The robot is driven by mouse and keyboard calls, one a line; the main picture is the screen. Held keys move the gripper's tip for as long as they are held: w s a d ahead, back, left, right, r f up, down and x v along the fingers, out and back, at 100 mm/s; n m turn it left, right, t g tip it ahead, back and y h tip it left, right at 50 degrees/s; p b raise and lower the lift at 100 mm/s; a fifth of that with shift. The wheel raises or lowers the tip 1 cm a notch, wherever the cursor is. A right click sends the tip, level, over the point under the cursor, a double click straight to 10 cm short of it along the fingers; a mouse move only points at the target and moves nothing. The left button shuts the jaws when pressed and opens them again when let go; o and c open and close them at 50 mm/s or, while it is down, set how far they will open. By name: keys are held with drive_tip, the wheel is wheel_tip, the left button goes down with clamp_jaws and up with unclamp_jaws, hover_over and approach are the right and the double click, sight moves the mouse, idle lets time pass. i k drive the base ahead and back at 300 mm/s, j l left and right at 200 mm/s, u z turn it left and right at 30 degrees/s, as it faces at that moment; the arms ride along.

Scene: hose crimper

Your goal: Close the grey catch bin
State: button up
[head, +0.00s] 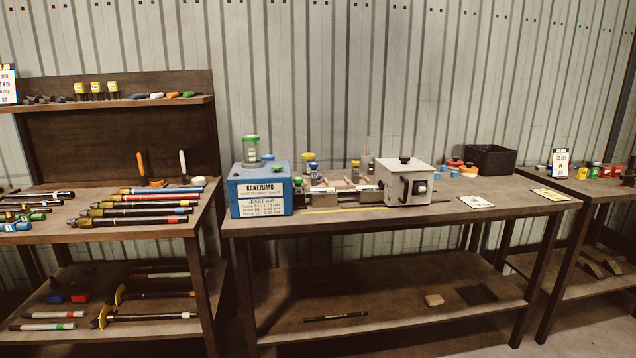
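No box in the head view is clearly marked as the grey catch bin. A light grey box (397,184) with a black knob on top and a dark fitting on its front stands at the right end of the crimper on the middle bench. A dark, open-topped bin (490,160) stands farther right at the back of the same bench. I cannot tell which one is the catch bin, or whether the light grey box has an open part. My gripper is not in view.
The crimper's blue box (261,190) stands at the left of the middle bench (330,226). Cards (476,202) lie on its right part. A left bench (62,226) holds several hoses. A right bench stands close by. The lower shelf (390,290) is mostly clear.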

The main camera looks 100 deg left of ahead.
sight(407, 188)
drive_tip(key=u, duration=0.45)
drive_tip(key=i+l+u, duration=0.1)
drive_tip(key=u, duration=0.3)
drive_tip(key=i+u, duration=0.1)
drive_tip(key=u, duration=0.35)
drive_tip(key=l+u, duration=0.15)
drive_tip(key=u, duration=0.25)
drive_tip(key=l+u, duration=0.1)
drive_tip(key=u, duration=0.35)
drive_tip(key=l+u, duration=0.1)
drive_tip(key=u, duration=0.35)
drive_tip(key=l+u, duration=0.15)
drive_tip(key=u, duration=0.25)
drive_tip(key=i+j+u, duration=0.2)
drive_tip(key=i, duration=0.5)
drive_tip(key=i+l+u, duration=0.2)
drive_tip(key=i, duration=0.5)
drive_tip(key=i+u, duration=0.25)
drive_tip(key=i, duration=0.5)
